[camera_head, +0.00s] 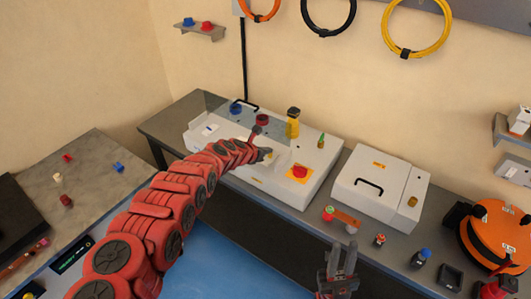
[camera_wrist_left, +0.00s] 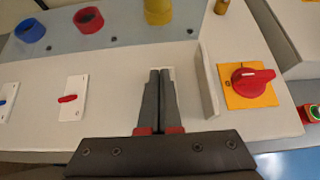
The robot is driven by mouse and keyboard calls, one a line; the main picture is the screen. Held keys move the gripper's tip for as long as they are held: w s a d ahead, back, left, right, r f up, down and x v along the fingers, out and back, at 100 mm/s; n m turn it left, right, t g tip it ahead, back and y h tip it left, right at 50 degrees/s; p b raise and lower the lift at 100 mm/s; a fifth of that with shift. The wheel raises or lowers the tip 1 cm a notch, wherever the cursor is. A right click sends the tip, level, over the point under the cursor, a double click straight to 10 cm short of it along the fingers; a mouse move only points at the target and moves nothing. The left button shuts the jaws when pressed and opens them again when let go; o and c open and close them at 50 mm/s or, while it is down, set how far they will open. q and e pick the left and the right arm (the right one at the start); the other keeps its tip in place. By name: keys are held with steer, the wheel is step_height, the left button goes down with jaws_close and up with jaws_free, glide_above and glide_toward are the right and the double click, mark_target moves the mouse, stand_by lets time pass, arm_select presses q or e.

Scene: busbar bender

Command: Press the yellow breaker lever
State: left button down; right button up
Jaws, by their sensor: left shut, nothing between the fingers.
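A white panel box (camera_head: 318,170) stands on the grey bench. My left gripper (camera_head: 268,153) reaches over it and is shut and empty. In the left wrist view its fingertips (camera_wrist_left: 160,72) are together in front of a small white switch plate (camera_wrist_left: 168,71). The yellow breaker lever is not visible; the fingers cover most of that plate, and I cannot tell whether they touch anything. Left of it are a red lever (camera_wrist_left: 68,99) and a blue lever (camera_wrist_left: 3,101) on similar plates. My right gripper (camera_head: 341,262) is low in the head view, its fingers apart and empty.
A raised white divider (camera_wrist_left: 208,82) stands right of my left fingers, then a red rotary switch (camera_wrist_left: 252,80) on an orange plate. Blue (camera_wrist_left: 30,30), red (camera_wrist_left: 88,20) and yellow (camera_wrist_left: 158,10) posts stand behind. A white box with a handle (camera_head: 378,188) is to the right.

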arm_select(q)
steer(key=shift+r+p, duration=0.3)
steer(key=shift+p, duration=0.1)
steer(key=shift+r+p, duration=0.5)
steer(key=shift+p, duration=0.05)
steer(key=shift+a+r, duration=0.1)
